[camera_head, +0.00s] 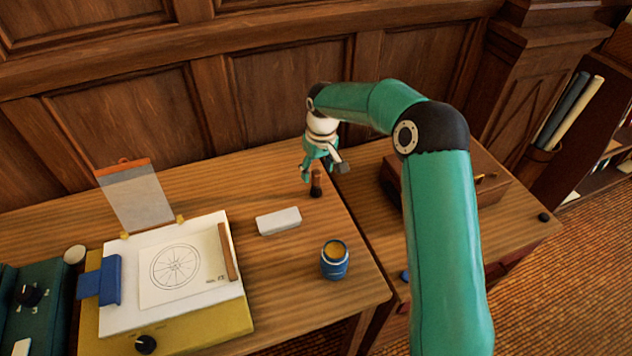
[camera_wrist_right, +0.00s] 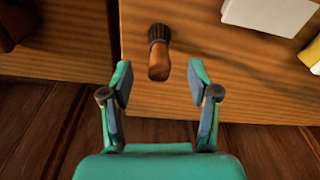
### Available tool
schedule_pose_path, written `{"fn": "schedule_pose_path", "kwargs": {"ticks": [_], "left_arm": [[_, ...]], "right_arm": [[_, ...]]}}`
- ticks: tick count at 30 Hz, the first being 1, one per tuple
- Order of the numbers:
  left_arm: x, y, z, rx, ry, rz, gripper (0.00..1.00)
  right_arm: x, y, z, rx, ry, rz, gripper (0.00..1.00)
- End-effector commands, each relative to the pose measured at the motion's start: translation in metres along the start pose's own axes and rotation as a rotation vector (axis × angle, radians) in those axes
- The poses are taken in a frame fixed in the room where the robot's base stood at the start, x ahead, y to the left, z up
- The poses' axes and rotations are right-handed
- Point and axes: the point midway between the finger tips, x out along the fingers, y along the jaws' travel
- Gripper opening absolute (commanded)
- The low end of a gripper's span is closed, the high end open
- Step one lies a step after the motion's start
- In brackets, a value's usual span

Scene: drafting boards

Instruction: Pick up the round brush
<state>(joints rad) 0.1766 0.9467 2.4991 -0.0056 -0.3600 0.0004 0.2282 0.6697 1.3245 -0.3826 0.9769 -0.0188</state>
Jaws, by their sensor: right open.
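The round brush (camera_head: 316,184) stands upright on the wooden table, with its dark bristles down and its brown wooden handle up. It also shows in the right wrist view (camera_wrist_right: 159,55), just ahead of the fingers and apart from them. My right gripper (camera_head: 320,165) is above the brush in the head view, pointing down. In the right wrist view my right gripper (camera_wrist_right: 161,95) is open, with nothing between its fingers. My left gripper is not in view.
A white block (camera_head: 278,221) lies near the brush, and a blue jar (camera_head: 334,260) stands nearer the front edge. A yellow drafting board (camera_head: 190,329) with a wheel drawing is at left. A brown case (camera_head: 487,190) sits on the right-hand table. Wood panelling rises behind.

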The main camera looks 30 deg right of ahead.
Motion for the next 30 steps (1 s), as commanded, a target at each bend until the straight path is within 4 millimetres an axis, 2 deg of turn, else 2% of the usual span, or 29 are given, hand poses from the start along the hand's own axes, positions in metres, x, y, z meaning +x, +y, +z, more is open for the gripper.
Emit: {"fn": "schedule_pose_path", "kwargs": {"ticks": [3, 10, 19, 27, 28, 30], "left_arm": [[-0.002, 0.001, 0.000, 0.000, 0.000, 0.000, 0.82], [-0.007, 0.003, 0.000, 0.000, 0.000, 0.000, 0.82], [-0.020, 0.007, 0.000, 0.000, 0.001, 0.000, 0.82], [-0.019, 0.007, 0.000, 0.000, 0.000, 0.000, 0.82], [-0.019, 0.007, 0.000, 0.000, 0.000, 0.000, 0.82], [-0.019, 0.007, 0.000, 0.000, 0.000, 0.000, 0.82]], "right_arm": [[0.013, 0.000, 0.000, 0.000, -0.001, -0.001, 0.60], [0.026, 0.000, -0.001, 0.000, -0.002, -0.001, 0.60], [0.065, 0.001, -0.003, 0.000, -0.001, -0.001, 0.60], [0.070, 0.001, -0.004, 0.000, 0.002, 0.000, 0.60], [0.070, 0.001, -0.004, 0.000, 0.002, 0.000, 0.59], [0.070, 0.000, -0.004, -0.001, 0.002, 0.000, 0.47]]}}
